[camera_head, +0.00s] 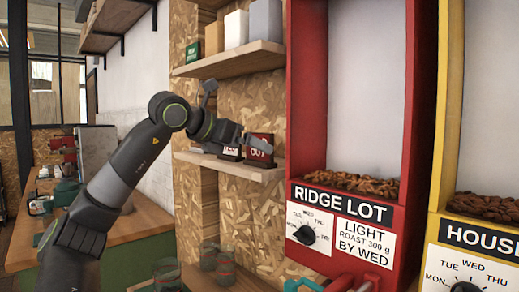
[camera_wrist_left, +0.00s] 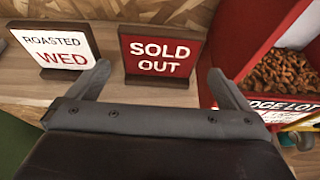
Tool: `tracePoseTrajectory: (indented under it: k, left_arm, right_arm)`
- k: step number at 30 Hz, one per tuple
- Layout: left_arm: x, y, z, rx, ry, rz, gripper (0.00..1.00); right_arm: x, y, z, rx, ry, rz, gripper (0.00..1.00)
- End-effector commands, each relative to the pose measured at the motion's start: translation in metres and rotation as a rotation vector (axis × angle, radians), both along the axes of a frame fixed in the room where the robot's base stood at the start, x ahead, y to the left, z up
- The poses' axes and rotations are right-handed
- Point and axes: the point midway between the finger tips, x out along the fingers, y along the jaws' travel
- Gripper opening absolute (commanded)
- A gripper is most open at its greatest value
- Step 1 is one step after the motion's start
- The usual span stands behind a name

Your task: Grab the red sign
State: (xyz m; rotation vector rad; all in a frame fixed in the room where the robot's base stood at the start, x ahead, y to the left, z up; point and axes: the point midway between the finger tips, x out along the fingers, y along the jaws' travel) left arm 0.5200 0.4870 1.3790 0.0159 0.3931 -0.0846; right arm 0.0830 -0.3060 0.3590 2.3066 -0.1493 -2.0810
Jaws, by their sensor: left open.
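The red sign (camera_wrist_left: 160,56) reads "SOLD OUT" and stands upright in a dark wooden base on a light wooden shelf. In the head view the red sign (camera_head: 260,147) is on the lower shelf, left of the red bin, partly covered by my gripper. My left gripper (camera_head: 243,143) reaches in from the left at the sign. In the wrist view its open fingers (camera_wrist_left: 158,78) point toward the sign, one on each side of it, with nothing between them. I cannot tell whether they touch it. My right gripper is not in view.
A white "ROASTED WED" sign (camera_wrist_left: 56,48) stands close on the left; it shows in the head view too (camera_head: 230,152). The red "RIDGE LOT" bin (camera_head: 307,100) stands close on the right. An upper shelf (camera_head: 230,61) hangs above. Glass jars (camera_head: 217,262) stand below.

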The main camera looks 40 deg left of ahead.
Motion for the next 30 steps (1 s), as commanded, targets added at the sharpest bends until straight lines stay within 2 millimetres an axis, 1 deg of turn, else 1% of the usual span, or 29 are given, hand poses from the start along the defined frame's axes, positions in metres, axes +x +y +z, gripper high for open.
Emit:
tracePoseTrajectory:
  k: [2, 9, 12, 16, 22, 30]
  left_arm:
    - [0.004, 0.0, -0.001, 0.0, 0.001, -0.001, 1.0]
    - [0.035, -0.003, -0.013, -0.002, 0.001, -0.003, 1.0]
    - [0.043, -0.003, -0.017, -0.001, 0.0, -0.003, 1.0]
    - [0.048, -0.003, -0.02, 0.001, 0.0, -0.001, 1.0]
    - [0.048, -0.003, -0.021, 0.001, 0.0, 0.0, 1.0]
    - [0.048, -0.003, -0.021, 0.001, 0.0, 0.0, 0.65]
  right_arm:
    - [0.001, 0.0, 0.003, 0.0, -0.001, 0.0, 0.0]
    - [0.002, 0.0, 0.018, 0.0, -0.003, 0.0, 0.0]
    - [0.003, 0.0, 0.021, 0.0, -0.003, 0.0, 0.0]
    - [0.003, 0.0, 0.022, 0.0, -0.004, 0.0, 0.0]
    - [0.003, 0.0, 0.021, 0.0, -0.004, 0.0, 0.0]
    - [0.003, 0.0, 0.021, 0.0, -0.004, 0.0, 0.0]
